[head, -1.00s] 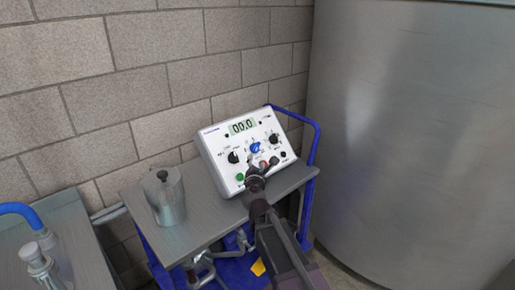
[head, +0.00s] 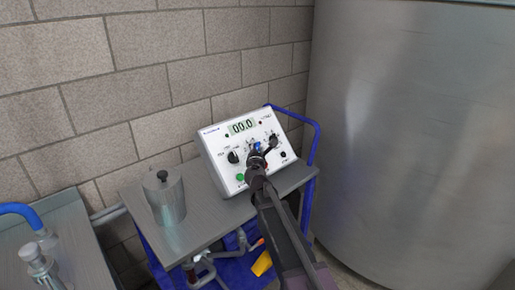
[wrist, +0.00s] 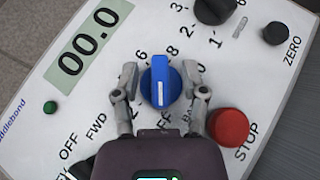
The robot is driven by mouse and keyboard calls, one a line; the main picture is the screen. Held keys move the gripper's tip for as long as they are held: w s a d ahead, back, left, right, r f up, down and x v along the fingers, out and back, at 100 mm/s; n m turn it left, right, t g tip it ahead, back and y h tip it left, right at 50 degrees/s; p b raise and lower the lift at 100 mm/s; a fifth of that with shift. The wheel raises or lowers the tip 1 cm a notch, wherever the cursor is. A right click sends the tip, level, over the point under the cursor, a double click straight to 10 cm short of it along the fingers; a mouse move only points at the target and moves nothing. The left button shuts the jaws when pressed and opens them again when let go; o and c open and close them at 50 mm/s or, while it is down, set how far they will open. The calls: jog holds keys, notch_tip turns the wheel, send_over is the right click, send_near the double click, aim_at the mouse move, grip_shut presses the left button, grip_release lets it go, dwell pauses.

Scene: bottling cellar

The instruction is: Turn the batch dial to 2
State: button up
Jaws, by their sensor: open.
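The batch dial, taken to be the blue knob (wrist: 160,82), sits in the middle of the control panel (wrist: 90,112) and has a white pointer line. In the wrist view the line runs nearly straight up and down. Numerals stand around it, several hidden by my fingers. My gripper (wrist: 162,85) is open, with one finger on each side of the knob. I cannot tell whether either finger touches it. In the head view my gripper (head: 257,162) covers most of the knob, with only a bit of blue showing.
A red STOP button (wrist: 229,127) lies close to my right finger. Black knobs (wrist: 214,10) and a ZERO knob (wrist: 275,33) are above it. The display (wrist: 87,40) reads 00.0. A metal canister (head: 166,199) stands left of the panel, a large steel tank (head: 405,130) to the right.

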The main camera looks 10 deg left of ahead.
grip_shut()
jog(key=shift+a+r+m+h+p, duration=0.1)
jog(key=shift+r+m+h+p, duration=0.1)
jog(key=shift+m+h+p, duration=0.5)
jog(key=m+g+h+p, duration=0.1)
jog(key=m+p, duration=0.1)
jog(key=m+g+h+p, duration=0.2)
jog(key=shift+a+r, duration=0.1)
jog(key=shift+r, duration=0.1)
jog(key=m+g+h+p, duration=0.1)
jog(key=m+g+p, duration=0.1)
jog(key=m+p, duration=0.1)
jog(key=shift+f+h, duration=0.1)
jog(key=shift+h, duration=0.3)
jog(key=shift+f+m+g+p, duration=0.15)
jog(key=shift+m+g+p, duration=0.55)
jog(key=shift+g, duration=0.2)
